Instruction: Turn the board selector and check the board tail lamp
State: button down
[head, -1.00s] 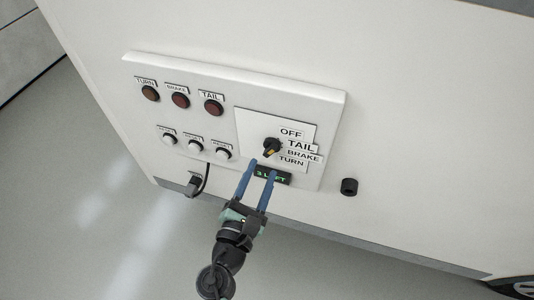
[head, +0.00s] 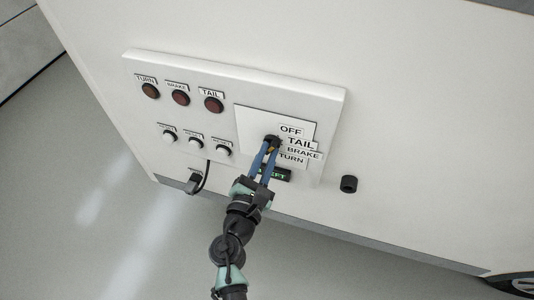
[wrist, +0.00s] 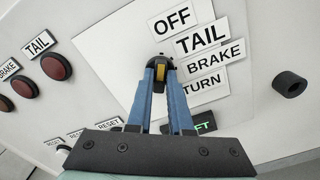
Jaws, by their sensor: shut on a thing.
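In the head view the selector (head: 272,141) is partly hidden by my fingers. My gripper (wrist: 161,66) has its blue fingers shut on the knob, one on each side. It also shows in the head view (head: 271,144). The board tail lamp (head: 214,104) is a dark red dome under the TAIL label, looking unlit. It also shows at the left of the wrist view (wrist: 56,66).
The turn lamp (head: 150,92) and brake lamp (head: 181,99) sit left of the tail lamp, both dark. White reset buttons (head: 196,145) line up below. A small green-lettered display (head: 277,174) is under the selector plate. A black round fitting (head: 349,184) sticks out at the right.

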jog(key=shift+f+m+b, duration=0.15)
jog(key=shift+m+b, duration=0.15)
jog(key=shift+b, duration=0.05)
jog(key=shift+f+m+b, duration=0.1)
jog(key=shift+m+b, duration=0.8)
jog(key=shift+m, duration=0.1)
jog(key=m+b, duration=0.4)
jog(key=m, duration=0.1)
jog(key=c, duration=0.8)
grip_release()
jog(key=v, duration=0.4)
jog(key=b+v, duration=0.1)
jog(key=v, duration=0.3)
jog(key=b+v, duration=0.1)
jog(key=v, duration=0.4)
jog(key=shift+r, duration=0.25)
